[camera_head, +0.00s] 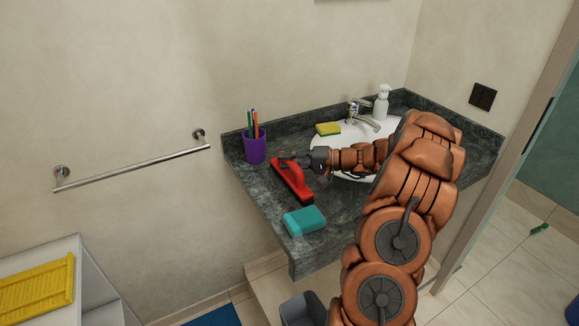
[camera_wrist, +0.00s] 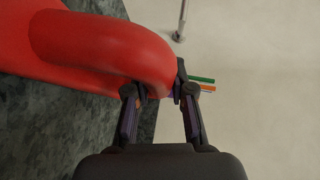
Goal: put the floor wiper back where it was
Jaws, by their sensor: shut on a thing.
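The red floor wiper (camera_head: 292,181) is at the left part of the dark stone counter (camera_head: 345,212), between a purple cup and a teal sponge. It looks to lie on the counter or just over it; I cannot tell which. My gripper (camera_head: 287,160) reaches in from the right and is shut on the wiper's red handle. In the wrist view the rounded red handle (camera_wrist: 100,45) fills the upper left. My gripper's fingers (camera_wrist: 157,92) close at its lower right end, and the handle partly hides the fingertips.
The purple cup (camera_head: 254,147) with pens stands close behind the wiper. The teal sponge (camera_head: 304,220) lies in front. A yellow sponge (camera_head: 328,128), faucet (camera_head: 361,114) and soap bottle (camera_head: 382,102) are by the sink. A towel rail (camera_head: 130,170) is on the left wall.

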